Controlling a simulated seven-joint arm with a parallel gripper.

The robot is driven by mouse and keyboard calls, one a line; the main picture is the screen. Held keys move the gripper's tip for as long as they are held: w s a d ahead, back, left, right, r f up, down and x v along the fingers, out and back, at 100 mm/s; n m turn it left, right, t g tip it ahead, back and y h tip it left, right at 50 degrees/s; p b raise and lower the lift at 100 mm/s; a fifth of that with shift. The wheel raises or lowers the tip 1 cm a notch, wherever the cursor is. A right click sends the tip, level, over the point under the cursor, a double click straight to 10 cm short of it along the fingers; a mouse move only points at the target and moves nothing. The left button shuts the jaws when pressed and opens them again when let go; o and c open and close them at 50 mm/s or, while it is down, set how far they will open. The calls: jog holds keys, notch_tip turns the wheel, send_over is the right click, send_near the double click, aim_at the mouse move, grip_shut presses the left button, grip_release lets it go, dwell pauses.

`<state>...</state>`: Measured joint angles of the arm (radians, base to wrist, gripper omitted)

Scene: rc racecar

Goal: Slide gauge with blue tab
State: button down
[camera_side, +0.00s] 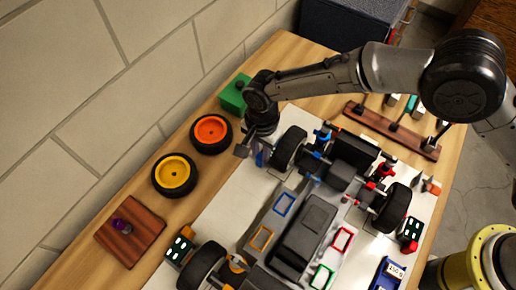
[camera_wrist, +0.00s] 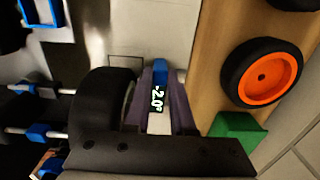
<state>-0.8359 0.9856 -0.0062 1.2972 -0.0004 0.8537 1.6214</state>
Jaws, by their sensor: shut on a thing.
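The gauge (camera_wrist: 157,98) shows in the wrist view as a narrow block with a display reading about -2.0° and a blue tab (camera_wrist: 160,68) at its far end. My gripper (camera_wrist: 157,112) is shut on it, with a finger on each side. The gauge is close beside a black car wheel (camera_wrist: 100,97); whether they touch I cannot tell. In the side view my gripper (camera_side: 256,152) points down beside the upper-left wheel (camera_side: 289,148) of the racecar (camera_side: 308,225), and little of the gauge shows between the fingers.
A loose orange-rimmed wheel (camera_side: 211,134) and a yellow-rimmed wheel (camera_side: 174,175) lie left of the car. A green block (camera_side: 234,95) stands behind my gripper. Other gauges stand at the car's lower-left (camera_side: 179,246) and right (camera_side: 411,232). A tool rack (camera_side: 392,132) lies beyond the car.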

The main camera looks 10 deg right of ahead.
jog(key=shift+s+d, duration=0.15)
jog(key=shift+s, duration=0.05)
jog(key=c, duration=0.8)
grip_release()
jog(key=shift+o, duration=0.2)
jog(key=shift+w+a, duration=0.3)
jog(key=shift+w, duration=0.05)
jog(key=shift+w+a, duration=0.6)
notch_tip(320, 180, up, 14)
jog(key=r, duration=0.1)
jog(key=w+d+r+m+t, duration=0.1)
jog(key=w+d+r, duration=0.2)
jog(key=d+r, duration=0.2)
jog(key=w+d+r+m+y, duration=0.1)
jog(key=w+d+r, duration=0.2)
jog(key=d+r, duration=0.3)
jog(key=shift+w+d+r+t, duration=0.2)
jog(key=shift+d+r+t, duration=0.15)
jog(key=shift+r, duration=1.25)
